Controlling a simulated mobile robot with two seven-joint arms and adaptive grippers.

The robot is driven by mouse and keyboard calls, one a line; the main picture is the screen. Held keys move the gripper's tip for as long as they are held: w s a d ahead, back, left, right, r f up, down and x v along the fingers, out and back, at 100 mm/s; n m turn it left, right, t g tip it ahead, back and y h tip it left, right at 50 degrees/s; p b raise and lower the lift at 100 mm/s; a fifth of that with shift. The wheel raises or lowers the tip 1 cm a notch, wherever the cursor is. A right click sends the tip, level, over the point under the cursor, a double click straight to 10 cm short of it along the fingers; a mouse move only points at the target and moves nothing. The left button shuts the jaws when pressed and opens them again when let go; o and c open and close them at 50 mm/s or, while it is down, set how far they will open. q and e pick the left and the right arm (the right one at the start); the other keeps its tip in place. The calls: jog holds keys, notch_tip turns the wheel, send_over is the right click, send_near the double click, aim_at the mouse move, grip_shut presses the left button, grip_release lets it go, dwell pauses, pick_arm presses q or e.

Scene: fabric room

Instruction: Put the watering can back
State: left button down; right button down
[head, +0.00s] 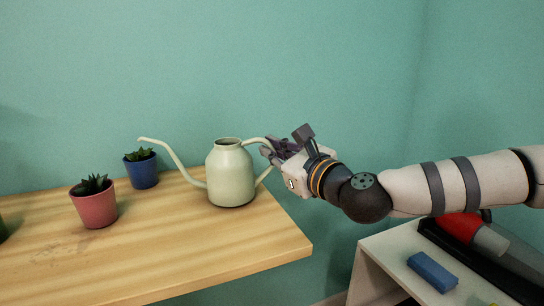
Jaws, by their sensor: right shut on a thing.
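The pale green watering can (230,175) stands upright at the right end of the wooden table (225,252), its long spout pointing left and its handle on the right. My right gripper (270,150) reaches in from the right and is shut on the can's handle. The can's base appears to touch the tabletop. The gripper hides part of the handle. My left gripper is not in view.
A blue pot (143,172) with a plant stands behind the spout tip, and a pink pot (94,208) stands further left. A white shelf (390,259) at lower right holds a blue block (433,271) and a red-and-grey item (460,226). The table front is clear.

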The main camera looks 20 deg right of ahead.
jog(key=shift+f, duration=0.1)
jog(key=shift+f, duration=0.2)
jog(key=c, duration=1.7)
grip_release()
